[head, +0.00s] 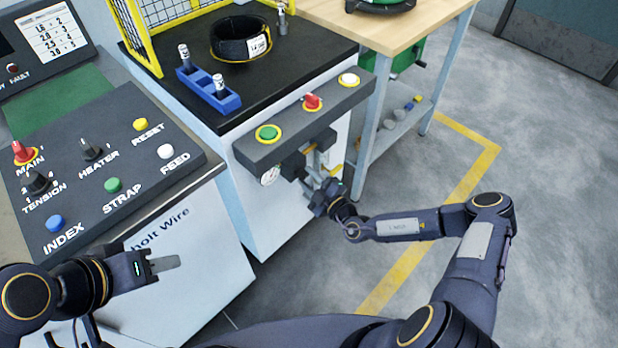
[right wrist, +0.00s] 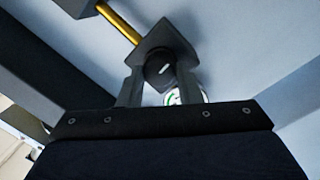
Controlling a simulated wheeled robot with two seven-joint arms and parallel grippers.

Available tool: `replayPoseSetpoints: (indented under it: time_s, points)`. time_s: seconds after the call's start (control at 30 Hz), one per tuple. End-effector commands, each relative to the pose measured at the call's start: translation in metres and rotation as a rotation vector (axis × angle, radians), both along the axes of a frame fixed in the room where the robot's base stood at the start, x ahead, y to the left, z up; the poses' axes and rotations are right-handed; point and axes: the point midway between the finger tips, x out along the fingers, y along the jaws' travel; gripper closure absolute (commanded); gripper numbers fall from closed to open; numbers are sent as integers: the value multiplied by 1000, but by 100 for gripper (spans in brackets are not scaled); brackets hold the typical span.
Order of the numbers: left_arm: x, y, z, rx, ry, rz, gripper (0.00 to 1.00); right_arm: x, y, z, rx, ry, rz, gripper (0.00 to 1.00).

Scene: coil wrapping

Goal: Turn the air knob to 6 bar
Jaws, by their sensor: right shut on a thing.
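The air knob (right wrist: 158,68) is dark and round with a white mark on its face, seen in the right wrist view. My right gripper (right wrist: 160,82) has a finger on each side of it and is shut on it. In the head view my right gripper (head: 314,188) reaches under the button bar and hides the knob. A round white gauge (head: 270,176) sits left of it; its reading is too small to tell. The gauge (right wrist: 187,97) is partly hidden in the wrist view. My left gripper (head: 160,265) is away from the knob, over the front console; its jaw gap is unclear.
The button bar (head: 290,125) with green, red and white buttons overhangs the gripper. A yellow pipe (right wrist: 118,20) runs to the knob's dark body. A control console (head: 90,190) stands at left. A wooden bench (head: 400,25) stands behind. The floor at right is clear.

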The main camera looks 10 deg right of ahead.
Motion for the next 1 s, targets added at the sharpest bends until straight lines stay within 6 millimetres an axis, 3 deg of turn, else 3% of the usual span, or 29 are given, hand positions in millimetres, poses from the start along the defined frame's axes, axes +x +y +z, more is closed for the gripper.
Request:
replayPoseSetpoints:
  time_s: [0.57,0.6,0.73,1.0]
  points:
    - [0,0,1,0,0,0,64,-1,0,-1,25,24,1,91]
    - [0,0,1,0,0,0,64,-1,0,-1,25,24,1,66]
    - [0,0,1,0,0,0,64,0,0,-1,26,23,1,49]
    - [0,0,1,0,0,0,64,0,0,0,26,21,0,47]
